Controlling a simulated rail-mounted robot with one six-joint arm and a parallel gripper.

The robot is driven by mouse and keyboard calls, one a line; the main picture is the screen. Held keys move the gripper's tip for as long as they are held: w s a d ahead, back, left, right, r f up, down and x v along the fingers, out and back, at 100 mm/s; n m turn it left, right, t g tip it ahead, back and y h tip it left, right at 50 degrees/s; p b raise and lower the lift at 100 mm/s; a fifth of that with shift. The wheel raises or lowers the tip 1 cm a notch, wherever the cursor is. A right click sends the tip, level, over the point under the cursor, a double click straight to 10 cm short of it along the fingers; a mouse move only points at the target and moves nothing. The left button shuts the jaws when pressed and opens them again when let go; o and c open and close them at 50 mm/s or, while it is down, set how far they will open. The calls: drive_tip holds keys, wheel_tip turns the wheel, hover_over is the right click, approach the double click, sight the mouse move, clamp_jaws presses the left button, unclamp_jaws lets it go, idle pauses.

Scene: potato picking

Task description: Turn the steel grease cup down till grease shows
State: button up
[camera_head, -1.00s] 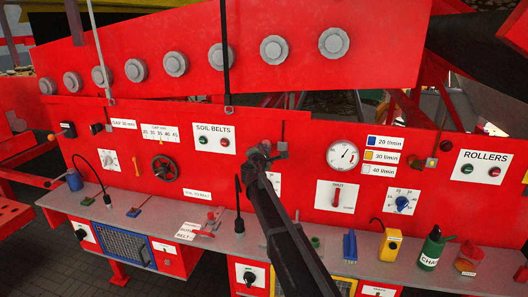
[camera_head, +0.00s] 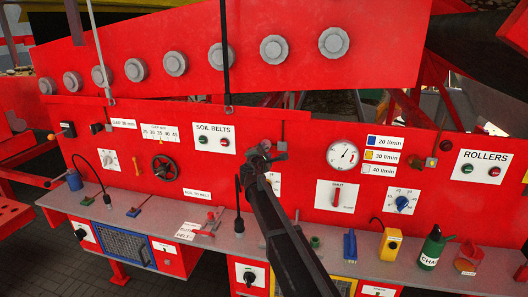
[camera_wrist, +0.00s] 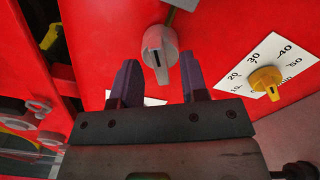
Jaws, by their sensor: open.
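A grey, rounded metal piece with a dark slot in its face, which looks like the steel grease cup (camera_wrist: 150,42), stands out from the red panel in the wrist view. It shows small in the head view (camera_head: 281,146), partly behind my gripper. My gripper (camera_wrist: 159,82) is open, with one dark finger on either side below the cup. The cup's lower end points into the gap between the fingertips, and I see no contact. I make out no grease on it. In the head view my gripper (camera_head: 264,152) is close to the panel.
A yellow knob (camera_wrist: 266,79) on a white scale is right of the fingers. The red panel (camera_head: 315,150) carries a round gauge (camera_head: 343,155), a red switch (camera_head: 336,195) and a blue knob (camera_head: 402,202). The grey shelf (camera_head: 340,262) below holds a yellow box (camera_head: 390,244) and a green bottle (camera_head: 432,249).

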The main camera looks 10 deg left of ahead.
drive_tip(key=s+a, duration=0.1)
drive_tip(key=s, duration=0.8)
drive_tip(key=shift+s+a, duration=0.2)
drive_tip(key=shift+s, duration=0.1)
drive_tip(key=shift+o, duration=0.2)
